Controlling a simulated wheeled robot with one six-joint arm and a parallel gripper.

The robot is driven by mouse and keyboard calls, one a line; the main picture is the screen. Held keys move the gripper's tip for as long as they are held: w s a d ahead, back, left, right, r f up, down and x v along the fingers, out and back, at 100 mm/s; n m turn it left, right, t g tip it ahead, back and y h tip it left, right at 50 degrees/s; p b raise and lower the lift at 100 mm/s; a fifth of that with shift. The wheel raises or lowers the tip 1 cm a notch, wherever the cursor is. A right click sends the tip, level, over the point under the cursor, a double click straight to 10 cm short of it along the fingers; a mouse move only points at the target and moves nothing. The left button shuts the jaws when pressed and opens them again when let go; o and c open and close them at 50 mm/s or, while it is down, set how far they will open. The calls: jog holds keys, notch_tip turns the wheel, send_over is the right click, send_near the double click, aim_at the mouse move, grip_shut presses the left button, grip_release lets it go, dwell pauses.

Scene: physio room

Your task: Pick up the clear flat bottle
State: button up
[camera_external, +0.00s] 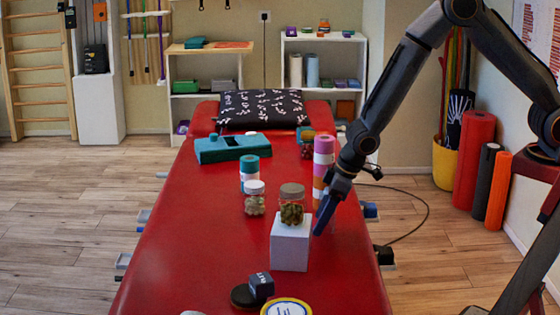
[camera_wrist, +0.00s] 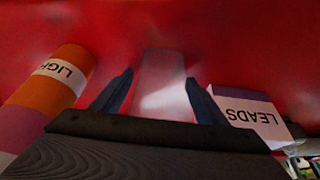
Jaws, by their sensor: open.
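The clear flat bottle (camera_wrist: 163,72) shows in the wrist view as a pale see-through shape against the red table top. It lies between my two blue fingers, with a gap visible on each side. My gripper (camera_wrist: 160,78) is open, and its fingers point toward the red surface. In the external view my gripper (camera_external: 323,218) is low over the table, just right of a white block. I cannot make out the bottle in the external view. The bottle's near end is hidden behind my gripper's dark body in the wrist view.
An orange roll labelled LIGHT (camera_wrist: 62,72) stands close on the left; a white LEADS box (camera_wrist: 255,117) is close on the right. The white block (camera_external: 290,248) carries a jar (camera_external: 292,205). Stacked coloured rolls (camera_external: 323,160) stand behind. The red table (camera_external: 190,240) is clear at left.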

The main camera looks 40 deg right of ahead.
jog(key=shift+f, duration=0.15)
jog(key=c, duration=1.1)
jog(key=shift+c, duration=0.2)
